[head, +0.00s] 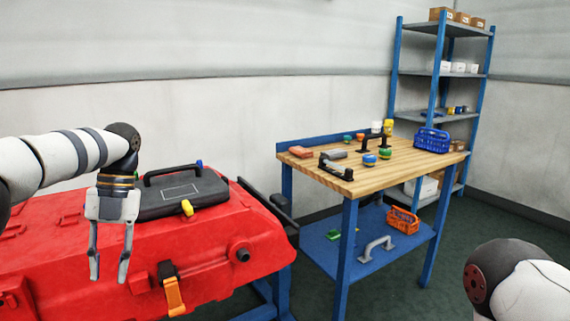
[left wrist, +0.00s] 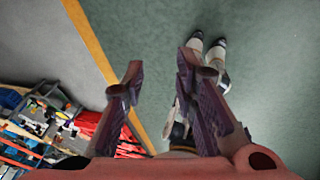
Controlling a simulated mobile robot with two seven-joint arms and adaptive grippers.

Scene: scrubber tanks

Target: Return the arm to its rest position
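My left arm (head: 60,160) comes in from the left and bends down at a dark joint. My left gripper (head: 109,275) hangs downward in front of the red tank (head: 225,235), fingers apart and nothing between them. In the left wrist view the gripper (left wrist: 160,75) also shows two separated fingers with only floor between them. Part of my right arm (head: 530,290) shows at the lower right; its gripper is out of view.
The red tank carries a black lid (head: 180,195) with a handle and an orange latch (head: 174,296). A wooden-topped workbench (head: 400,160) with small parts stands right of it. A blue-framed shelf (head: 440,73) stands behind. Green floor (head: 390,285) is open between the bench and my right arm.

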